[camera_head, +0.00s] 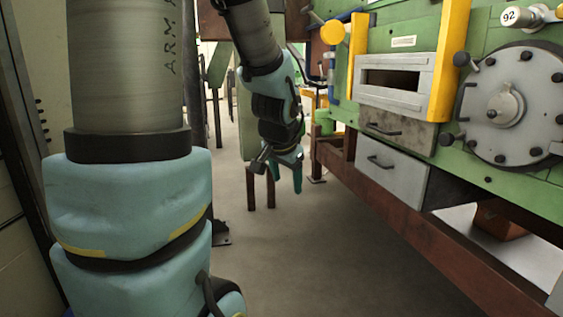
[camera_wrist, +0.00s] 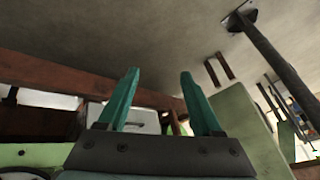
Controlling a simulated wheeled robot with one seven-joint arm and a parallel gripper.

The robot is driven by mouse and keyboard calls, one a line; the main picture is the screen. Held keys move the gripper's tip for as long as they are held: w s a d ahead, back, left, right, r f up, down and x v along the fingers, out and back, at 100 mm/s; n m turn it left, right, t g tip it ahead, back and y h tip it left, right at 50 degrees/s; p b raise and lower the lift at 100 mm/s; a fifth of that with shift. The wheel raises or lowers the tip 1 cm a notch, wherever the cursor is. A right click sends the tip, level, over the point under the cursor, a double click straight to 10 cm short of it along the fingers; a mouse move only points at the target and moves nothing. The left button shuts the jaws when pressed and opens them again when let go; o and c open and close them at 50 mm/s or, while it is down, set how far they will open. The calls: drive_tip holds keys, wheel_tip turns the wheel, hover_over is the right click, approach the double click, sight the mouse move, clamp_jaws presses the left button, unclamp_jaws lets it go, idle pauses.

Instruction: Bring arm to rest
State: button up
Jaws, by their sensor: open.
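My gripper (camera_head: 286,180) hangs from my arm near the middle of the head view, with its teal fingers pointing down over the open floor. In the wrist view my gripper (camera_wrist: 160,73) shows two teal fingers spread apart with nothing between them. My arm reaches down from the top of the head view and is bent at the wrist. The gripper is left of the green furnace (camera_head: 478,42) and apart from it.
The furnace has a slotted grey panel (camera_head: 392,97), a grey drawer (camera_head: 390,170) and a round bolted door (camera_head: 520,105). A rusty beam (camera_head: 385,215) runs below along the right. The floor (camera_head: 300,260) is clear in the middle. Thin posts stand behind my arm.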

drive_tip(key=s+a+f+n+g+y, duration=0.1)
drive_tip(key=s+a+f+n+g, duration=0.1)
drive_tip(key=s+a+f+n, duration=0.3)
drive_tip(key=s+a+f+n+g, duration=0.2)
drive_tip(key=s+a, duration=0.1)
drive_tip(key=s, duration=0.4)
wheel_tip(320, 180, up, 18)
drive_tip(key=w+p, duration=0.1)
drive_tip(key=p, duration=1.7)
drive_tip(key=shift+r, duration=0.2)
